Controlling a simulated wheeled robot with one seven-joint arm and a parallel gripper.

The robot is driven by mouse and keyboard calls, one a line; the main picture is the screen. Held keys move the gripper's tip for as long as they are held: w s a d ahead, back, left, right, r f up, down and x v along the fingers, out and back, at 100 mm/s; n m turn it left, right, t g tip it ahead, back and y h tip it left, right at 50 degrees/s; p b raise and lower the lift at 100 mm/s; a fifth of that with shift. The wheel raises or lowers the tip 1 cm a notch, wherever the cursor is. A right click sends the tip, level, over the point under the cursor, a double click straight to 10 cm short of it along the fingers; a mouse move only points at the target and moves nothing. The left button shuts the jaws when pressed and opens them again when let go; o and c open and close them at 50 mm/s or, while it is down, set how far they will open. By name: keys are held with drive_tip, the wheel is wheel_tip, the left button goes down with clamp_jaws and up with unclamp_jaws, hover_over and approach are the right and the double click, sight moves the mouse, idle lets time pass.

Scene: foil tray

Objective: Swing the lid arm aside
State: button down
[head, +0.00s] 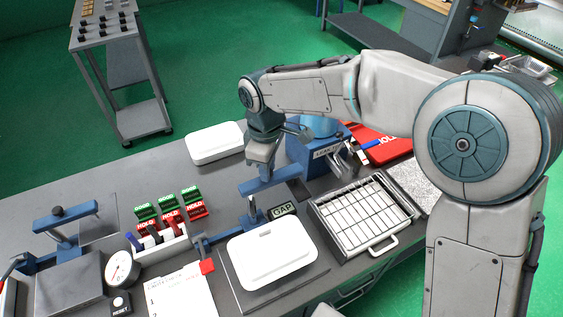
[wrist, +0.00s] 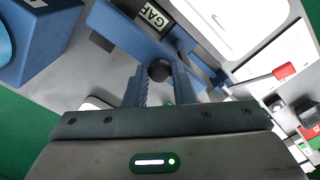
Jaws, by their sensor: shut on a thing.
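The blue lid arm (head: 283,178) reaches out above a small post at the middle of the bench in the head view. It also crosses the upper middle of the wrist view (wrist: 118,30). My gripper (head: 262,166) is over its outer end. In the wrist view my gripper (wrist: 160,80) is shut on the arm's round black knob (wrist: 160,70), one finger on each side. In the head view the knob is hidden by my gripper. A white lidded tray (head: 270,272) lies on a dark plate in front of the arm.
A black GAP block (head: 284,210) stands close to the post. A blue machine (head: 305,158) stands behind to the right, with a gridded metal tray (head: 360,215) in front of it. A rack of red and green tags (head: 165,250) is left; another white tray (head: 215,143) lies behind.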

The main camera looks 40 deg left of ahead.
idle(0.4)
drive_tip(key=c, duration=1.2)
unclamp_jaws()
drive_tip(key=shift+r, duration=0.1)
wheel_tip(320, 180, up, 14)
drive_tip(key=b, duration=0.1)
